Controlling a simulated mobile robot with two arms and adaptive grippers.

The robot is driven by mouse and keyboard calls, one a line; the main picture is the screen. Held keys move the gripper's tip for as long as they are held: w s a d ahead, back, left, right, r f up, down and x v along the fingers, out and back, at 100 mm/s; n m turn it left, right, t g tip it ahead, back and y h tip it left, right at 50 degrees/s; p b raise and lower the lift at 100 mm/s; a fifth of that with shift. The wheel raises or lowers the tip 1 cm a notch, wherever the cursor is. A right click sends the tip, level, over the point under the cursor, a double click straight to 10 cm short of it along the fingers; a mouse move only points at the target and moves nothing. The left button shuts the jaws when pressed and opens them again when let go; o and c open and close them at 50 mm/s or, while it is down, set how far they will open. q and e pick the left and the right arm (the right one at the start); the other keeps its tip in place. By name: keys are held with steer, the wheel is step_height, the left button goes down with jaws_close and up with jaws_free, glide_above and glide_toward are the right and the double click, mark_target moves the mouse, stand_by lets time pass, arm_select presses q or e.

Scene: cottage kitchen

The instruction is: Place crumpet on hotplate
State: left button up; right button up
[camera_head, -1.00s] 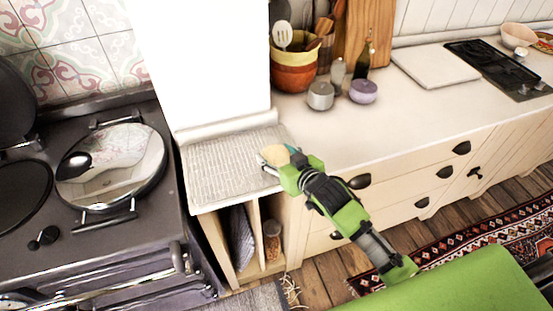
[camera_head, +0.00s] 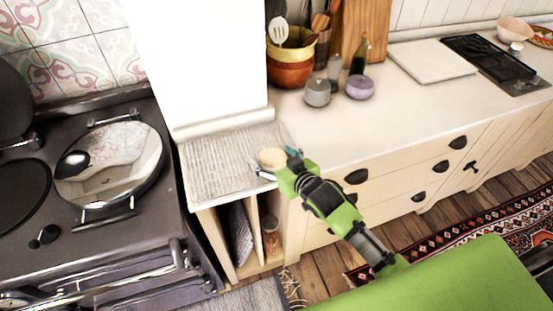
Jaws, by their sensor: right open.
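The crumpet (camera_head: 272,157), a small round pale-tan piece, is at the right front corner of the ribbed white board, between the fingertips of my right gripper (camera_head: 271,164). The gripper's fingers are open around it; whether they touch it is too small to tell. The stove at the left has a dark round hotplate (camera_head: 22,194) with its lid (camera_head: 12,105) raised behind it. A shiny domed lid (camera_head: 112,160) covers the other round place on the stove. My left gripper is not in view.
The ribbed board (camera_head: 215,170) lies between stove and counter, in front of a white wall column (camera_head: 205,60). The counter front (camera_head: 340,135) is clear.

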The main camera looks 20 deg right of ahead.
steer(key=shift+f+b, duration=0.3)
steer(key=shift+b, duration=0.3)
steer(key=b+v, duration=0.2)
steer(key=v, duration=1.2)
steer(key=shift+a+r+b, duration=0.2)
steer(key=shift+a+b, duration=0.1)
steer(key=shift+b, duration=0.05)
steer(key=shift+f, duration=0.1)
steer(key=s+d+f+g+h, duration=0.1)
steer(key=s+d+f+g, duration=0.1)
steer(key=f, duration=0.9)
steer(key=s+d+f+g+h, duration=0.1)
steer(key=s+d+f+g, duration=0.15)
steer(key=f, duration=0.85)
steer(key=s+d+f+g, duration=0.1)
steer(key=s+d+f, duration=0.15)
steer(key=f, duration=0.85)
steer(key=s+a+f+g, duration=0.1)
steer(key=s+f+g, duration=0.4)
steer(key=s+f, duration=1.4)
steer(key=s, duration=0.3)
steer(key=shift+a+f+h, duration=0.15)
steer(key=shift+a+h, duration=0.1)
steer(key=shift+h, duration=0.15)
steer(key=shift+o, duration=0.6)
steer(key=s+a+f+g, duration=0.1)
steer(key=s+f+g, duration=0.1)
steer(key=s, duration=0.8)
steer(key=shift+f, duration=0.55)
steer(key=shift+a, duration=0.1)
